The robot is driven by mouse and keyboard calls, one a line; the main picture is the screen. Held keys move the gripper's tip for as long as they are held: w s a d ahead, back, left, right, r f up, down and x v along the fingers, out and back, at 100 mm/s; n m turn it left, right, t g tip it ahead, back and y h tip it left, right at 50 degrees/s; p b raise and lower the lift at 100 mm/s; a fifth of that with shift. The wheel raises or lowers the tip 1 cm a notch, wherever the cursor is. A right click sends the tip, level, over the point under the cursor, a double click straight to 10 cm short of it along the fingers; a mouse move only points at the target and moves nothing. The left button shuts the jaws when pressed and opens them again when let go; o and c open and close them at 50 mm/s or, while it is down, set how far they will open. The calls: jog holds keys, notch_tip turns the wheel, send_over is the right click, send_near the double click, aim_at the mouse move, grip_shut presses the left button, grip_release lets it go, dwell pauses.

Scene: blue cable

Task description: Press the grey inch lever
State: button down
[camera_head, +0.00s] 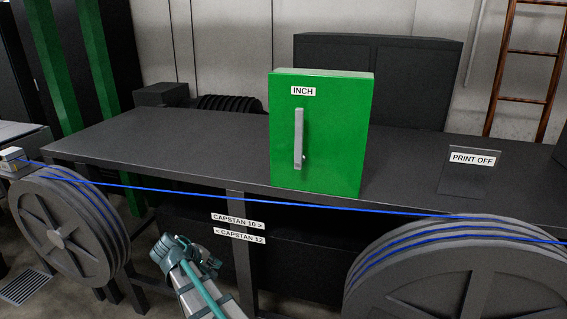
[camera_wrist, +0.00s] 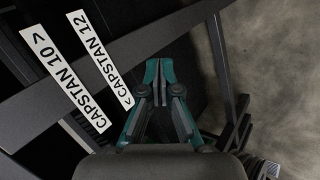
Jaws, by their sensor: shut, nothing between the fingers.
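The grey inch lever (camera_head: 298,139) is an upright bar on the front of a green box (camera_head: 340,135), under a white "INCH" label (camera_head: 303,91). The box stands on the dark bench. My gripper (camera_head: 170,251) is low and left of the box, below the bench top and in front of the bench, well apart from the lever. In the wrist view my gripper (camera_wrist: 158,68) has its teal fingertips together, with nothing between them. The lever and green box do not show in the wrist view.
A blue cable (camera_head: 200,193) runs across the front between the left wheel (camera_head: 62,235) and the right wheel (camera_head: 470,275), in front of the box's base. Capstan labels (camera_head: 238,221) hang below the bench top (camera_head: 190,145). A "PRINT OFF" sign (camera_head: 472,159) stands right.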

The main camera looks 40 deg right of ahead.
aim_at(300, 138)
jog(key=w+d+r+m+h, duration=0.1)
jog(key=d+r+h, duration=0.2)
jog(key=r, duration=0.9)
jog(key=w+d+r+h, duration=0.15)
jog(key=d+r, duration=0.25)
jog(key=r, duration=0.9)
jog(key=s+r+m+g+h, duration=0.1)
jog(key=s+r, duration=0.3)
jog(key=r, duration=0.5)
jog(key=s+d+r+m+g+h, duration=0.1)
jog(key=s+r+g+h, duration=0.3)
jog(key=r, duration=0.6)
jog(key=shift+d+r+m+g+b, duration=0.2)
jog(key=shift+d+m+g+b, duration=0.1)
jog(key=shift+m, duration=0.2)
jog(key=shift+s+a+p+x, duration=0.1)
jog(key=shift+s+p+x, duration=0.5)
jog(key=shift+x, duration=1.55)
jog(key=shift+s+a+p+x, duration=0.1)
jog(key=shift+s+p+x, duration=0.2)
jog(key=shift+p+x, duration=1.25)
jog(key=shift+s+a+p+x, duration=0.15)
jog(key=shift+s+x, duration=0.3)
jog(key=shift+x, duration=2.25)
